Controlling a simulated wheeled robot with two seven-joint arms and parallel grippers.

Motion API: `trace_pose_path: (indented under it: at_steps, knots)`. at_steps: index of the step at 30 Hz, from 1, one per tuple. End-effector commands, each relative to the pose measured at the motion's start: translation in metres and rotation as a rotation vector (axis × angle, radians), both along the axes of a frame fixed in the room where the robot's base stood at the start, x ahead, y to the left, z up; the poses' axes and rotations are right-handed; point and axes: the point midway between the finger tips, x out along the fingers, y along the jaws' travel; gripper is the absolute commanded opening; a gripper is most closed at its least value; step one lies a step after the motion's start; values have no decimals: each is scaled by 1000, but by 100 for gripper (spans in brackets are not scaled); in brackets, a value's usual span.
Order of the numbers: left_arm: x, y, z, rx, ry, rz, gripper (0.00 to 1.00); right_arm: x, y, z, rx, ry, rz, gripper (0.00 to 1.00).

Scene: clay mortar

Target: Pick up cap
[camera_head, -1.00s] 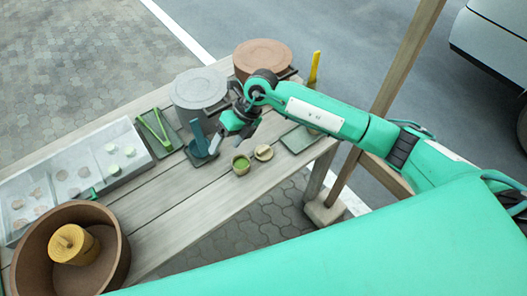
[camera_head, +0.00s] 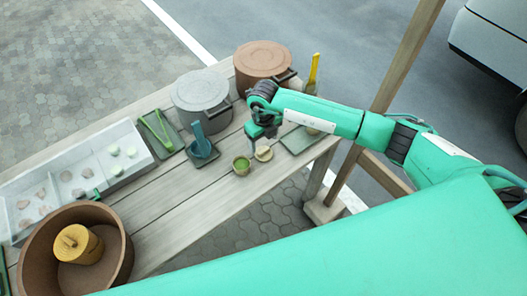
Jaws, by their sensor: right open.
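The cap (camera_head: 264,154), a small round beige disc with a knob-like top, lies on the wooden table near its front right edge. A small tan cup with green contents (camera_head: 242,165) stands just left of it. My right gripper (camera_head: 257,138) is open and points down just above and behind the cap, its fingers very close to it; whether they touch is hard to tell. My left gripper is not in view.
A grey lidded pot (camera_head: 201,91) and a brown lidded pot (camera_head: 262,60) stand behind. A blue scoop (camera_head: 200,144) rests on a dark tray left of the cup. A green tray (camera_head: 300,140) lies to the right. A large brown bowl (camera_head: 121,262) stands front left.

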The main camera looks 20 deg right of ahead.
Motion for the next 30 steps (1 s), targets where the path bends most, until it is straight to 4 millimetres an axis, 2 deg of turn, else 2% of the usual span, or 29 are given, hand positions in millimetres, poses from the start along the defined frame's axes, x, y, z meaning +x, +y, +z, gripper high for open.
trace_pose_path:
  at_steps: [6, 9, 18, 19, 24, 30]
  knots:
    - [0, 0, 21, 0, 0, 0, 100, -5, 2, -28, 1, 4, 0, 69]
    - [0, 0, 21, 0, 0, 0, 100, -4, 2, -42, 1, 4, 1, 69]
    - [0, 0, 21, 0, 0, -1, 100, -4, 1, -50, 1, 0, 1, 69]
    - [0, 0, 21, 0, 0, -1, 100, -4, 1, -50, 1, 0, 1, 67]
    - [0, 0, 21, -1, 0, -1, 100, -4, 1, -50, 1, 0, 1, 36]
    - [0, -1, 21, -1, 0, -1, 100, -4, 1, -49, 1, 0, 1, 35]
